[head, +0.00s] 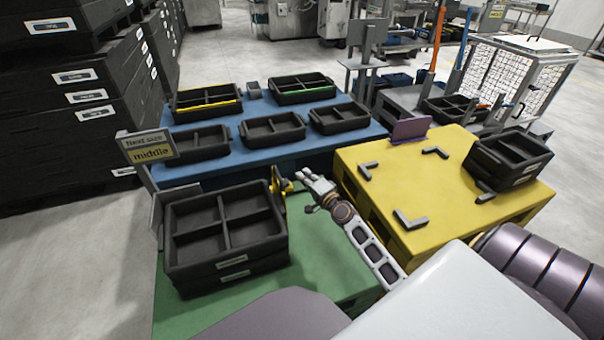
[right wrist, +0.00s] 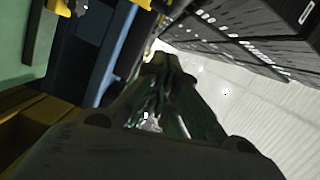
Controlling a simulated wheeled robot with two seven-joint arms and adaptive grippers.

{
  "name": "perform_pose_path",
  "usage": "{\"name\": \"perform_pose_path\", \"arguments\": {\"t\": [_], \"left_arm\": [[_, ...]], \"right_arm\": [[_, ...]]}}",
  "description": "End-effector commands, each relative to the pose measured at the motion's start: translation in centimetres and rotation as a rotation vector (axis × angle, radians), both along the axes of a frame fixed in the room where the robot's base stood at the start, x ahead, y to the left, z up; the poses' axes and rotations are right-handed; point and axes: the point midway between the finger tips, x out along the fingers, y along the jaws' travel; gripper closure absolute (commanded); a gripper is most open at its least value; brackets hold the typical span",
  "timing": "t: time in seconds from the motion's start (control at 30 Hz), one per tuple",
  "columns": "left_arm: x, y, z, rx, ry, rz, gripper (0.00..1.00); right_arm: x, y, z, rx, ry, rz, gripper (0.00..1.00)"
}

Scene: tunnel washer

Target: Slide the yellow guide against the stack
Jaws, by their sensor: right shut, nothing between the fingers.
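The stack (head: 225,272) is black divided trays, one on another, at the front left of the green table (head: 330,292) in the head view. The yellow guide (head: 277,184) stands at the stack's far right corner, partly hidden by the tray; I cannot tell whether it touches the stack. My right gripper (head: 306,177) is shut and empty, just right of the guide, with its fingers pointing up and left. In the right wrist view, the shut fingers (right wrist: 160,80) fill the middle. My left gripper is not in view.
A blue table (head: 270,156) behind carries several black trays. A yellow table (head: 450,200) at right holds grey corner brackets, a purple plate (head: 410,129) and black trays (head: 510,158). A "middle" sign (head: 150,153) stands left of the stack. Some green tabletop right of the stack is bare.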

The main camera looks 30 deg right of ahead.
Motion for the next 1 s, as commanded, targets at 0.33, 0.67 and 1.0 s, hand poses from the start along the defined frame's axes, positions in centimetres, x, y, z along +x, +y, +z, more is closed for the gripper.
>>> {"name": "perform_pose_path", "arguments": {"t": [0.33, 0.67, 1.0], "left_arm": [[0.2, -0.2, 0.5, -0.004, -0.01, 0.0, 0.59], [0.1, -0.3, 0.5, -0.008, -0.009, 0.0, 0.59], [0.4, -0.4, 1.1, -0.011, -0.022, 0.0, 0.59]], "right_arm": [[-2.9, -0.1, 0.1, -0.002, 0.001, 0.0, 1.0], [-5.0, -0.1, 0.2, -0.001, 0.0, -0.001, 1.0], [-5.6, -0.1, 0.3, -0.001, -0.001, -0.001, 1.0]]}}
